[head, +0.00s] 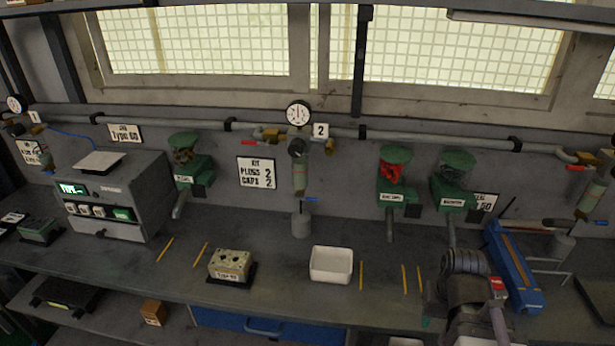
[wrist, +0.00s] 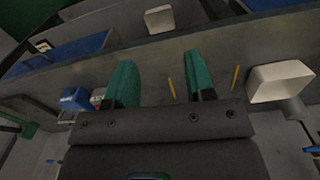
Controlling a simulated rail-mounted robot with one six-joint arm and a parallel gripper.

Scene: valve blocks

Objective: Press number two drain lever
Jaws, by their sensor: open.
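The number 2 plate (head: 320,131) is on the back wall beside a round gauge (head: 298,113). Below the gauge hangs a unit with a greenish bowl (head: 299,178). A small blue lever (head: 309,199) sticks out to the right at its bottom, above a grey cup (head: 301,226). In the wrist view, my gripper (wrist: 161,82) has its two green fingers wide apart with nothing between them. A blue lever (wrist: 312,150) shows at the right edge there, well away from the fingers. In the head view my arm is at the lower right, apart from the lever; its fingers are not clearly visible.
A white tray (head: 331,265) stands in front of the cup, and a valve block (head: 231,266) lies to its left. Green dispensers (head: 396,176) hang to the right. A blue long fixture (head: 513,267) lies right of my arm. Yellow strips mark the bench.

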